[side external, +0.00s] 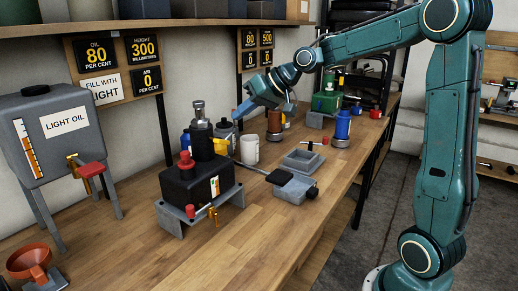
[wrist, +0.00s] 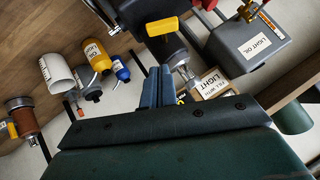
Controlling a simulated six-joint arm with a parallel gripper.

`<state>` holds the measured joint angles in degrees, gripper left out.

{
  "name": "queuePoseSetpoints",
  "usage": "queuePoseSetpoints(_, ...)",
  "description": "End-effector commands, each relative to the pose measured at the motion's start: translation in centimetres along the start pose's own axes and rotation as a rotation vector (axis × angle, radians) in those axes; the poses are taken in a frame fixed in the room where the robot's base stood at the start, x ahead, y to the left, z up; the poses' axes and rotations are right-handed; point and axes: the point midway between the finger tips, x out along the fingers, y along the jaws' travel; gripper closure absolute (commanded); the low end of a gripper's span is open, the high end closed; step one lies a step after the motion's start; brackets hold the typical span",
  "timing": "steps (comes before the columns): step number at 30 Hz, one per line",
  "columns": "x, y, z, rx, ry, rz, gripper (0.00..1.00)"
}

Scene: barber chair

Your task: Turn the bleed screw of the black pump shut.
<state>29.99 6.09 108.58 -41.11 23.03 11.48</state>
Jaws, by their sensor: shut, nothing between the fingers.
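The black pump (side external: 192,184) stands on a grey metal bracket at the front left of the bench in the side view. A black cylinder with a silver top rises from it, and a red cap (side external: 186,158) sits on its top. A small red knob (side external: 190,212) and a brass fitting (side external: 214,215) are low at its front; I cannot tell which is the bleed screw. My gripper (side external: 238,115) is shut and empty, above and behind the pump, apart from it. In the wrist view its fingers (wrist: 157,78) are together; a dark body with a yellow piece (wrist: 162,27) lies beyond.
A light oil tank (side external: 64,130) on legs stands left, with an orange funnel (side external: 28,261) in front. A white mug (side external: 249,149), bottles and a blue cylinder (side external: 342,126) stand behind the pump. A grey tray (side external: 302,162) lies to its right.

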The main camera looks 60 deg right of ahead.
Motion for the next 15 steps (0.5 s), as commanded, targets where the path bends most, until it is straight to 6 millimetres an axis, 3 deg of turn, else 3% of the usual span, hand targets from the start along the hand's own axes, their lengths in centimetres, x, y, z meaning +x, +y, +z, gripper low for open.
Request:
queuePoseSetpoints(3, 2.0, -0.1, 0.1, -0.001, -0.003, -0.002, 1.0)
queuePoseSetpoints(15, 4.4, 0.0, 2.7, 0.0, -0.001, 0.0, 1.0)
